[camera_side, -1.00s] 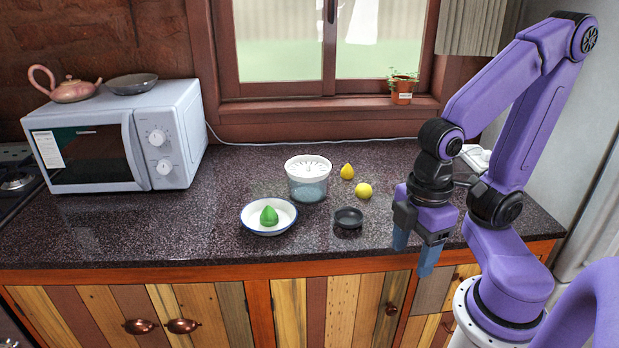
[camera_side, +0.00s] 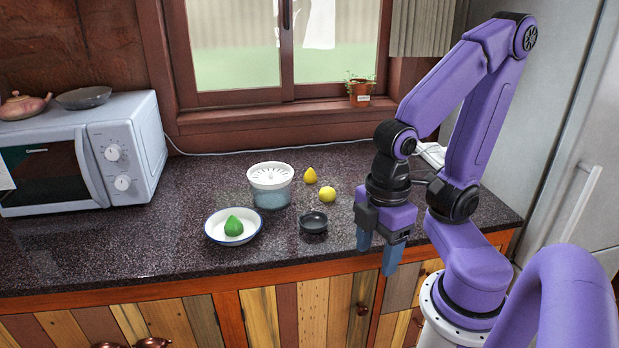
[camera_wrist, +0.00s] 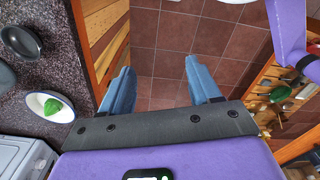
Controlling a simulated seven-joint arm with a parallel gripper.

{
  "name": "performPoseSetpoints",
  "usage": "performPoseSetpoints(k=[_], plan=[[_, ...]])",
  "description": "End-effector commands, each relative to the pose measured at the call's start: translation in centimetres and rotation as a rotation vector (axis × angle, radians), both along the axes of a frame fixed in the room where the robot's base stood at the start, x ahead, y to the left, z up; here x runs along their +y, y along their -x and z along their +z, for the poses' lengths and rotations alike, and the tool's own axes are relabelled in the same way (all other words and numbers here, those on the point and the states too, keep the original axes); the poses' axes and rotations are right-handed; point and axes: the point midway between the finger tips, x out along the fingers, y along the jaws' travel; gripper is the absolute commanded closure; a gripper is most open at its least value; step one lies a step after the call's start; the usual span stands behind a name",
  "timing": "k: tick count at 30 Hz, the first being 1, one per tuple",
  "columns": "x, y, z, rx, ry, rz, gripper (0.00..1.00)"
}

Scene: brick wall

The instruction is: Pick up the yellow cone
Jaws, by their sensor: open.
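The yellow cone (camera_side: 310,176) is a small yellow piece with a pointed top. In the side view it stands on the dark speckled counter, behind a round yellow lemon (camera_side: 328,194) and right of the white-topped juicer (camera_side: 270,184). I cannot make it out in the wrist view. My gripper (camera_side: 378,250) points down near the counter's front edge, to the right of the cone and nearer the camera. Its blue fingers are apart and empty. In the wrist view, the gripper (camera_wrist: 160,66) has only floor tiles between its fingers.
A white blue-rimmed plate (camera_side: 211,231) holds a green pointed piece (camera_side: 233,226). A microwave (camera_side: 132,155) stands at left. The wrist view shows the dark bowl (camera_wrist: 20,41) and wooden cabinet fronts (camera_wrist: 103,25).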

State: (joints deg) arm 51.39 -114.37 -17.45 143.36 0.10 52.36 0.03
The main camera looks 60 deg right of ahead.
Motion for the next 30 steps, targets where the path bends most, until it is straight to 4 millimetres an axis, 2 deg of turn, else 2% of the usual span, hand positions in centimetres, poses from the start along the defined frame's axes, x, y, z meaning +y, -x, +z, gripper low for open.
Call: performPoseSetpoints(k=[8, 9, 10, 20, 23, 25, 30], plan=[[0.0, 0.0, 0.0, 0.0, 0.0, 0.0, 0.38], [0.0, 0.0, 0.0, 0.0, 0.0, 0.0, 0.35], [0.0, 0.0, 0.0, 0.0, 0.0, 0.0, 0.25], [0.1, -0.3, 0.1, -0.002, 0.001, 0.003, 0.24], [0.5, -1.7, 0.4, -0.014, 0.005, 0.02, 0.24], [0.8, -3.6, 0.7, -0.03, 0.013, 0.046, 0.24], [0.9, -10.2, 1.7, -0.076, 0.05, 0.14, 0.24]])
